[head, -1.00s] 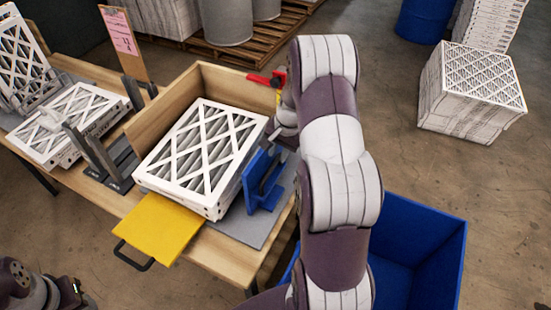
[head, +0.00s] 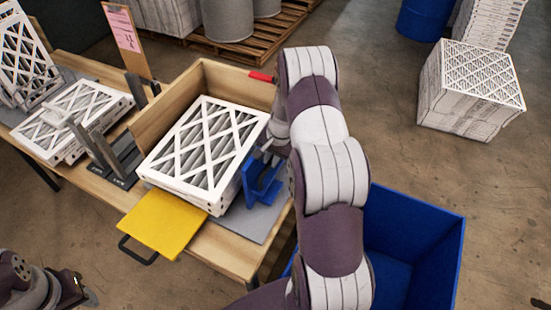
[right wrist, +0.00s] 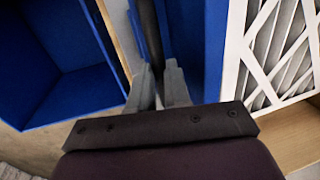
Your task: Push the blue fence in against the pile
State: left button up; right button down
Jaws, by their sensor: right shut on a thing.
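The pile of white-framed pleated filters (head: 203,150) lies flat in the wooden corner jig, a little unevenly stacked. It also shows at the right of the right wrist view (right wrist: 285,40). The blue fence (head: 264,183) stands upright along the pile's right side, on a grey mat. In the right wrist view the fence (right wrist: 205,45) is close beside the pile; I cannot tell if they touch all along. My left gripper (head: 80,292) is at the bottom left, away from the pile.
A yellow plate with a black handle (head: 160,223) sticks out at the pile's front. Wooden walls (head: 235,80) stand behind the pile and at its left. A grey upright holder (head: 100,155) and more filters (head: 70,120) are further left. A blue bin (head: 425,245) stands right of the table.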

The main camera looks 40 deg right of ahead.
jog(key=w+a, duration=0.2)
jog(key=w, duration=0.4)
jog(key=shift+a+r, duration=0.15)
jog(key=shift+a, duration=0.25)
jog(key=c, duration=1.5)
grip_release()
jog(key=shift+o, duration=0.6)
jog(key=shift+w+a, duration=0.1)
jog(key=shift+w, duration=0.05)
notch_tip(320, 180, up, 12)
jog(key=s+d+b, duration=0.1)
jog(key=s+b, duration=0.1)
jog(key=b, duration=0.1)
jog(key=shift+s+r, duration=0.15)
jog(key=shift+r, duration=0.05)
jog(key=shift+d, duration=0.1)
